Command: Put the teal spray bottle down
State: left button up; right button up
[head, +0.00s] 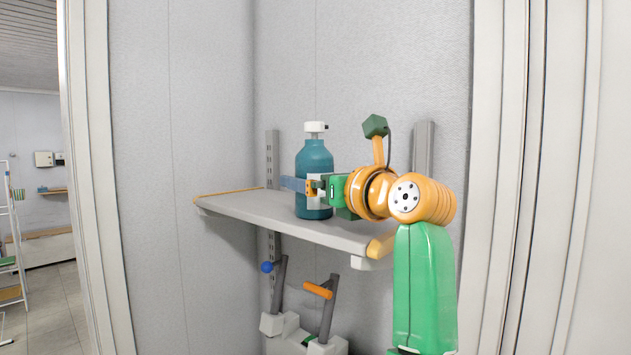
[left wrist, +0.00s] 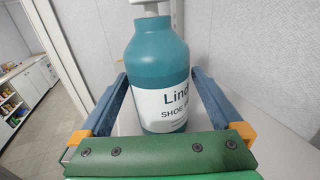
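The teal spray bottle (head: 314,160), with a white cap and a white label, stands upright on the grey shelf (head: 272,213). Its base appears to rest on the shelf top. My left gripper (head: 297,185) reaches in from the right at mid-height of the bottle. My right gripper is not in view.
The shelf's left part is bare, with a wall behind and at the left. Two grey uprights (head: 272,160) carry the shelf. Below stand handled tools, one with an orange grip (head: 318,290) and one with a blue knob (head: 267,267). A door frame (head: 95,180) is at the left.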

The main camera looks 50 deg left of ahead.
pick_arm(q)
jog(key=shift+s+d+r, duration=0.1)
jog(key=shift+r, duration=0.1)
jog(key=v, duration=0.1)
jog(key=b+v, duration=0.1)
jog(key=v, duration=0.2)
jog(key=shift+f+b, duration=0.3)
jog(key=shift+b, duration=0.1)
jog(key=v, duration=0.2)
jog(key=b+v, duration=0.1)
jog(key=v, duration=0.5)
jog(key=shift+d+r, duration=0.1)
jog(key=shift+r, duration=0.2)
jog(key=shift+a, duration=0.3)
